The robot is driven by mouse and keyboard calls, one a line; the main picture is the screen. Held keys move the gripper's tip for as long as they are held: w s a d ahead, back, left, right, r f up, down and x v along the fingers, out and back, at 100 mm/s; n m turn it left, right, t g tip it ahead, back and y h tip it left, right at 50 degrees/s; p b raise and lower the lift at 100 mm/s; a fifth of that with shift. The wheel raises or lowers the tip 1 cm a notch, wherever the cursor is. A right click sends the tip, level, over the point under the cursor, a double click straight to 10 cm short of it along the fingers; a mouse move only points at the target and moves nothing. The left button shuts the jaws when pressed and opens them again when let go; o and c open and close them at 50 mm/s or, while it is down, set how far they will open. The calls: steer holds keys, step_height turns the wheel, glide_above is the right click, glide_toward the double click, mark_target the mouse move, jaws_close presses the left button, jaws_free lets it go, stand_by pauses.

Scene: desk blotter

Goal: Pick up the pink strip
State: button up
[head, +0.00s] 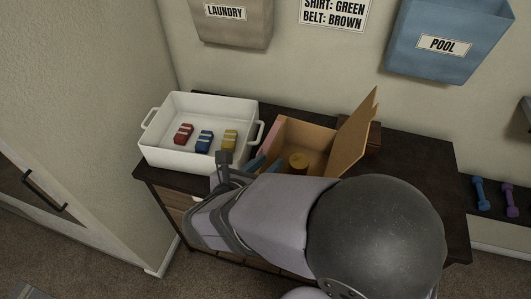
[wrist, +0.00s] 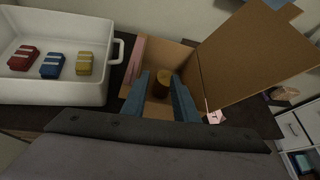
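A pink strip (head: 268,137) shows along the left side of the open cardboard box (head: 318,132) in the head view. In the wrist view the pink strip (wrist: 139,54) lies along the box's left inner side; its lower part is hard to make out. My gripper (head: 266,164) is at the near side of the box. In the wrist view my gripper (wrist: 161,78) has its two blue fingers spread apart, with nothing between them, to the right of and nearer than the strip.
A white tub (head: 165,157) holding red, blue and yellow blocks stands left of the box on the dark tabletop (head: 421,160). The box's raised flap (head: 356,125) stands up at its right. A brown object (head: 374,136) is behind the flap. The tabletop farther right is clear.

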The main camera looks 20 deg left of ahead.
steer(key=m+t+b, duration=0.1)
glide_toward(259, 151)
steer(key=f+x, duration=0.1)
steer(key=x, duration=0.2)
steer(key=shift+y, duration=0.4)
steer(key=shift+r+p+x, duration=0.1)
steer(key=shift+p+x, duration=0.45)
steer(key=shift+x, duration=1.2)
steer(key=shift+r+p+x, duration=0.15)
steer(key=shift+p+x, duration=0.4)
steer(key=shift+x, duration=1.2)
steer(key=shift+w+d, duration=0.1)
steer(key=shift+d, duration=0.1)
jaws_close()
